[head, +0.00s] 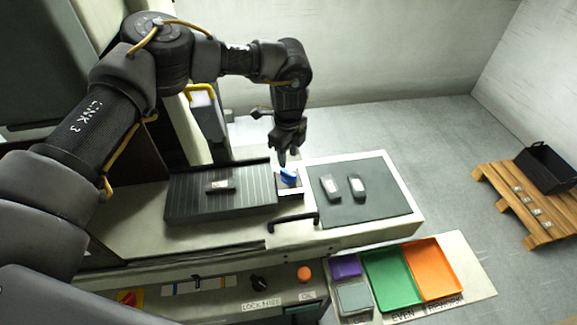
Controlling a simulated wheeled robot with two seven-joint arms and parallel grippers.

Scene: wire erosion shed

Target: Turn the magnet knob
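A black rotary knob (259,283) sits on the front panel of the machine, above a label that seems to read LOCK FREE. No label naming a magnet is readable. A dark ribbed plate (188,205) lies on the machine bed with a small grey piece (219,187) on it. My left gripper (283,160) points down just above a small blue item (289,175) at the right end of the plate. Its fingers look close together, and I cannot tell whether they touch the blue item. The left gripper is well behind the knob. My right gripper is not in view.
A dark mat (375,205) holds two small grey pieces. A black bar handle (292,221) is at the bed's front edge. An orange button (304,273) is beside the knob. Purple, grey, green (391,279) and orange trays stand at front right. A pallet (515,205) bears a black bin.

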